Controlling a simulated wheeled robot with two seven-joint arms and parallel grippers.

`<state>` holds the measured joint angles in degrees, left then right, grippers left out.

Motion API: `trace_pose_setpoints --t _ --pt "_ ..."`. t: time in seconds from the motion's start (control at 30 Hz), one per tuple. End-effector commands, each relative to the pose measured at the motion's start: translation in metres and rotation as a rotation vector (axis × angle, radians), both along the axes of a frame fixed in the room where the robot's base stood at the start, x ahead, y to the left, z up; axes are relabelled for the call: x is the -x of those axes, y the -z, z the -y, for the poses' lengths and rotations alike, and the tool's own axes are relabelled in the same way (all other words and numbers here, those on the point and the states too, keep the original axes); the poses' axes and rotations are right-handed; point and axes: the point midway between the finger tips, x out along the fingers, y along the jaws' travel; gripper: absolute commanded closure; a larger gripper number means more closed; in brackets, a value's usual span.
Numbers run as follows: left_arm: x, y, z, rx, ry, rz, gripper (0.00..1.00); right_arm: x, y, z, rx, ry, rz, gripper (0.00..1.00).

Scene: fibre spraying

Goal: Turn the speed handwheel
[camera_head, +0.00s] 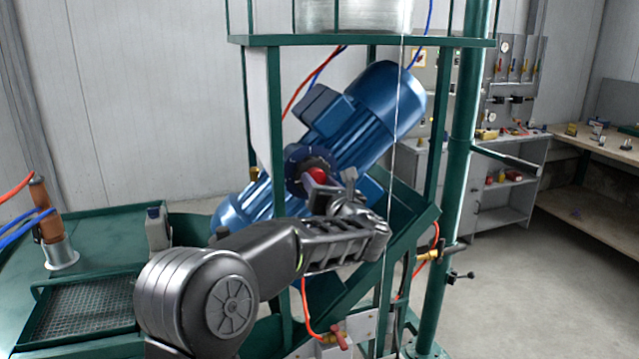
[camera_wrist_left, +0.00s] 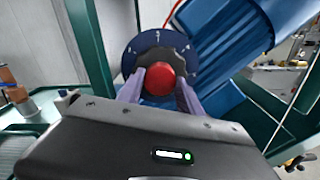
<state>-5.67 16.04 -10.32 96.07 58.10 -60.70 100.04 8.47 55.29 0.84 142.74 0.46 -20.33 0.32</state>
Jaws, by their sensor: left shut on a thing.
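The speed handwheel is a dark knob with a red centre cap (camera_head: 317,174) on the side of the blue motor (camera_head: 362,125). In the left wrist view the red cap (camera_wrist_left: 158,82) sits in front of a dark dial plate (camera_wrist_left: 157,45) with white marks. My left gripper (camera_head: 335,185) is at the handwheel, and in the left wrist view its two fingers (camera_wrist_left: 159,90) are shut on it, one on each side of the red cap. The lower part of the handwheel is hidden behind the gripper. My right gripper is not in view.
A green steel frame (camera_head: 275,130) with upright posts surrounds the motor closely. A green bench (camera_head: 110,235) with a mesh tray (camera_head: 85,308) lies at the left. A thick green post (camera_head: 458,180) stands at the right. Open floor (camera_head: 560,280) lies beyond it.

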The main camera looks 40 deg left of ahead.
Motion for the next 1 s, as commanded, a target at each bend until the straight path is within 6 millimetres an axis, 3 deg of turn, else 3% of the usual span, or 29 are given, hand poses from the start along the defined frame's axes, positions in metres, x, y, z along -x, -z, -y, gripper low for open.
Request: trace_pose_setpoints --t 0.33,0.67,1.0 --pt "0.0 0.0 0.0 0.0 0.001 0.0 0.98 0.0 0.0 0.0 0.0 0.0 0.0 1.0" --pt "0.0 0.001 0.0 -0.017 0.001 -0.026 0.98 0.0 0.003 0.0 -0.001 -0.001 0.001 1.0" --pt "0.0 0.002 0.001 -0.119 0.001 -0.17 0.98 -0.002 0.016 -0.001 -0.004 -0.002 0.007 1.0"
